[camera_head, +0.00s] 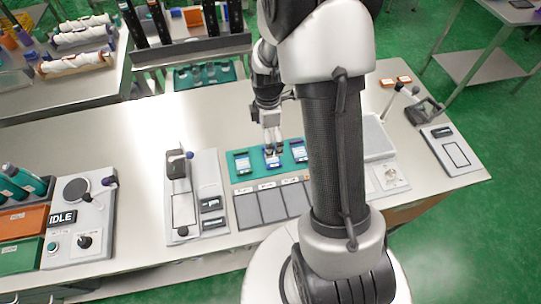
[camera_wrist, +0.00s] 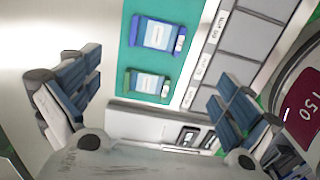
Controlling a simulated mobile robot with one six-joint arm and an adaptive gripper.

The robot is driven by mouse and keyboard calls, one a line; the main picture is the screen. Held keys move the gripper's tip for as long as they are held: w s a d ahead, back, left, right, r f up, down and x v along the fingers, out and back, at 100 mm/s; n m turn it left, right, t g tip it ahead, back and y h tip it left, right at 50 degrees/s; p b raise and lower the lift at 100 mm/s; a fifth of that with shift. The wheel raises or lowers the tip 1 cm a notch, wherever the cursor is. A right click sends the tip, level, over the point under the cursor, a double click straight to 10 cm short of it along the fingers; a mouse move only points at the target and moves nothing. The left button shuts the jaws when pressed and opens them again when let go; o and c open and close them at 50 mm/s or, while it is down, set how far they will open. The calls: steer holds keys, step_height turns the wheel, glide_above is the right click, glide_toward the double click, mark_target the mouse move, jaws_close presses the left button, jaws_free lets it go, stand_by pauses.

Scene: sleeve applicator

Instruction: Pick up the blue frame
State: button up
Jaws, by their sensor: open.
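The blue frame (camera_head: 271,161) lies in the middle of a green mat (camera_head: 236,178) on the bench. In the wrist view the blue frame (camera_wrist: 157,35) shows whole, with a pale card-like face, towards the top. My gripper (camera_head: 272,149) points down over the middle frame and partly covers it in the head view.
A green frame (camera_head: 242,164) lies left of the blue one; it also shows in the wrist view (camera_wrist: 147,83). Another frame (camera_head: 299,151) lies to the right. Labelled grey compartments (camera_head: 247,211) line the mat's front. A grey lever fixture (camera_head: 208,183) stands left.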

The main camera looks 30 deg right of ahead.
step_height(320, 180, down, 5)
steer(key=shift+f+b, duration=0.1)
steer(key=shift+b, duration=0.4)
steer(key=shift+w+d+f+b, duration=0.15)
steer(key=shift+f+b, duration=0.3)
steer(key=shift+f, duration=1.05)
steer(key=shift+w+d+f+b, duration=0.15)
steer(key=shift+f+b, duration=0.3)
steer(key=shift+f, duration=1.05)
steer(key=shift+a+r, duration=0.1)
steer(key=shift+c, duration=0.5)
steer(key=c, duration=1)
